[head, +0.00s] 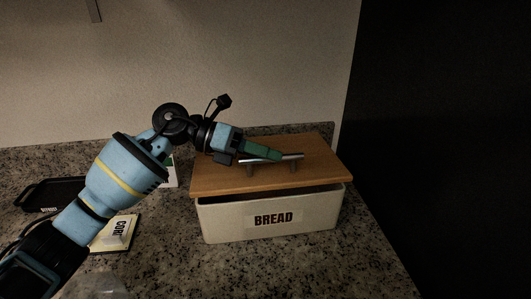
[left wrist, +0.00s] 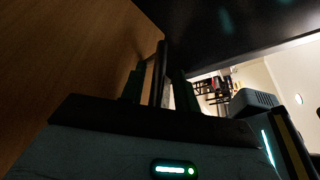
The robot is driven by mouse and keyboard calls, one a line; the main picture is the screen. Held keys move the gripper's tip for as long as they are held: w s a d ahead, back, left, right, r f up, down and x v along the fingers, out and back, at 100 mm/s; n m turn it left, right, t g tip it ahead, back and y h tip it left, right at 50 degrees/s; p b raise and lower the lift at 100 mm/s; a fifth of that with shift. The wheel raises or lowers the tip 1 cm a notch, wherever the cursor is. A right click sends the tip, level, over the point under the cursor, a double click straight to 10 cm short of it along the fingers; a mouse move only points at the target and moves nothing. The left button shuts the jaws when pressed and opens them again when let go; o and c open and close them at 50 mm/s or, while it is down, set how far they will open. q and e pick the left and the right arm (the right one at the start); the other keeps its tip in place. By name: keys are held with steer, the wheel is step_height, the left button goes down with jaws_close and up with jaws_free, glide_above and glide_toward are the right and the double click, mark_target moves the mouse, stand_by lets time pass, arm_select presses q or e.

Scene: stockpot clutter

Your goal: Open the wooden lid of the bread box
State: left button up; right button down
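The bread box (head: 222,222) is a cream bin with a BREAD label, standing on the counter. A metal bar handle (head: 293,157) is on the lid. My left gripper (head: 270,155) is at this handle, with its green fingers around the bar. In the left wrist view the handle bar (left wrist: 158,73) runs between the two fingers of the gripper (left wrist: 159,88), and the wooden lid (left wrist: 60,55) fills the left side. My right gripper is out of view.
The granite counter (head: 300,265) is clear in front of the box. A black tray (head: 52,192) and a pale packet (head: 115,233) lie at the left, near my left arm. A white wall is behind, and a dark tall surface (head: 445,130) stands at the right.

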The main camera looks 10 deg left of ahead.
arm_select(q)
jaws_close()
steer(key=shift+r, duration=0.2)
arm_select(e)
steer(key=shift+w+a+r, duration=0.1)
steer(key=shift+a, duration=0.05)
